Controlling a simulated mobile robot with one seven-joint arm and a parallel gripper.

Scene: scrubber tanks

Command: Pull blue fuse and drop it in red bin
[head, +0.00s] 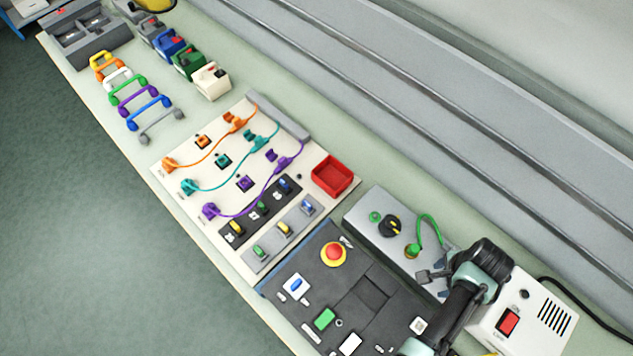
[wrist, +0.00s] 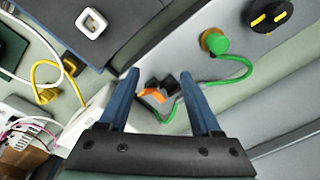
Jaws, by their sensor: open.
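A blue fuse (head: 285,186) sits at the upper right end of a black fuse block on the cream board. Another blue fuse (head: 307,206) sits at the upper right end of the grey block beside it. The red bin (head: 332,176) is an open square tray at the board's right edge, close to both, and looks empty. My gripper (head: 434,284) is over the grey control box, to the lower right of the fuses and bin. In the wrist view its two blue fingers (wrist: 162,85) are spread with nothing held. Neither the fuses nor the bin show there.
The grey box (head: 375,222) carries a black knob and a green cable (wrist: 238,72) close to my fingers. A dark panel with a red button (head: 334,254) lies left of it. Coloured cables (head: 205,150) cross the board. A white box (head: 530,315) stands at right.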

